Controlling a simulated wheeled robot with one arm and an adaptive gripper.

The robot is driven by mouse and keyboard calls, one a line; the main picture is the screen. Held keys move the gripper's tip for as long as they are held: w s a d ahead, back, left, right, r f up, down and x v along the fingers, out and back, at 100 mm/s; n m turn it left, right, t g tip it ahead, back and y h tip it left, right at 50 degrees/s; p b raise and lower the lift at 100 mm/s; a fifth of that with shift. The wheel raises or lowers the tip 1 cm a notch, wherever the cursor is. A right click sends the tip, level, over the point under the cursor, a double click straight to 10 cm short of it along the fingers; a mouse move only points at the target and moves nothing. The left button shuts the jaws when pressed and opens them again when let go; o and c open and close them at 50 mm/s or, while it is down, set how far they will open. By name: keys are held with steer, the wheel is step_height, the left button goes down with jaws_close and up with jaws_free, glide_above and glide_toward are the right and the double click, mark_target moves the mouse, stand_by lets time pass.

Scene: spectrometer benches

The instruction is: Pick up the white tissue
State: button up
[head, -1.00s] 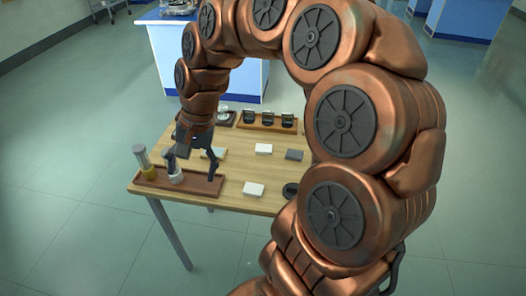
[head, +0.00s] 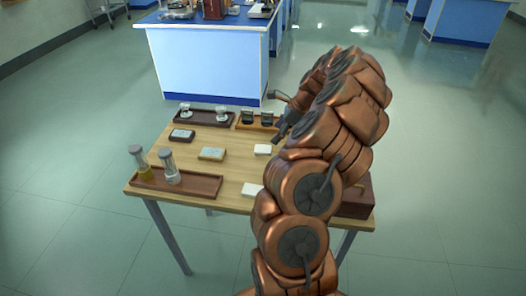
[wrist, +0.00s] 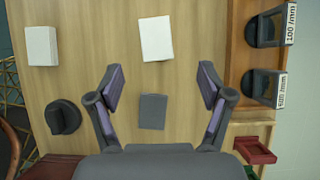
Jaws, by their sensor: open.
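Two flat white rectangles lie on the table, and I cannot tell for sure which is the tissue. One (wrist: 156,38) lies ahead of my gripper, near the top centre of the wrist view; it also shows in the head view (head: 262,149). The other (wrist: 41,46) is at the upper left of the wrist view, and in the head view (head: 251,189) my arm partly covers it. A grey rectangle (wrist: 152,111) lies between and below my fingertips; my arm hides it in the head view. My gripper (wrist: 158,76) is open and empty above the table.
A black round object (wrist: 62,117) is left of my gripper. A brown tray with two vials (head: 203,184) stands at the table's left.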

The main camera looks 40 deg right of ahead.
mark_target(264, 148)
steer(key=shift+f, duration=0.4)
steer(key=shift+a+p+x, duration=0.15)
steer(key=shift+p+x, duration=0.4)
steer(key=shift+x, duration=1.2)
steer(key=shift+a+p+x, duration=0.15)
steer(key=shift+p+x, duration=0.35)
steer(key=shift+x, duration=1.3)
steer(key=shift+s, duration=0.1)
steer(key=c, duration=1)
